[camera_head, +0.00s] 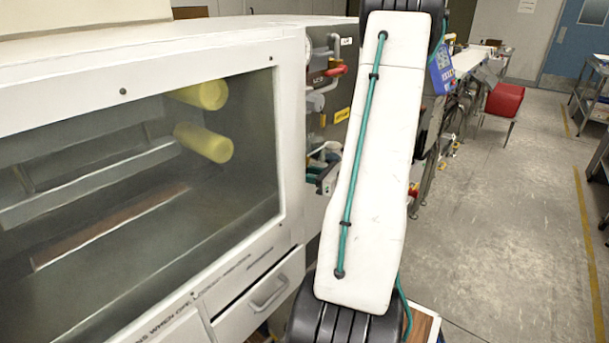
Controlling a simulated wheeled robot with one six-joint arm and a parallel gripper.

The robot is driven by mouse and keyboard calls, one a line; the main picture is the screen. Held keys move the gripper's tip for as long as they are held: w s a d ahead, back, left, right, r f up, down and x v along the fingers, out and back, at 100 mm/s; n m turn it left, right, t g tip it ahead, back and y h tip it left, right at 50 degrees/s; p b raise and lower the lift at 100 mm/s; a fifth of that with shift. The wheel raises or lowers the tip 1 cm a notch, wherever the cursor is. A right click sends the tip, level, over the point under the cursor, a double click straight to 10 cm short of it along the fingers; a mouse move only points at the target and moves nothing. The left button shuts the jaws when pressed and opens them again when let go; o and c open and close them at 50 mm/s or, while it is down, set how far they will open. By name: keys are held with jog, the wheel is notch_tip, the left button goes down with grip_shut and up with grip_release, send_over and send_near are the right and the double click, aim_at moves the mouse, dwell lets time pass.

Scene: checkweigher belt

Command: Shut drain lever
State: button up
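A red-handled lever (337,70) sits on the grey side panel, just left of my white arm link. Its handle lies roughly level in the picture. I cannot tell if it is the drain lever. Grey pipe fittings (316,102) run below it, and a dark fitting cluster (325,178) sits lower down. A small red part (413,190) shows right of my arm link, too small to identify. My arm link stands across the middle and hides part of the panel. I cannot make out my gripper; my arm link may hide it.
A white cabinet with a large window (130,150) and a drawer handle (269,293) fills the left. A blue control box (441,68) and belt line stand behind my arm. Open grey floor (500,230) lies to the right.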

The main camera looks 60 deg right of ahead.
jog(key=s, duration=0.7)
jog(key=shift+s+d+r, duration=0.25)
jog(key=shift+s+d, duration=0.05)
jog(key=shift+s, duration=0.05)
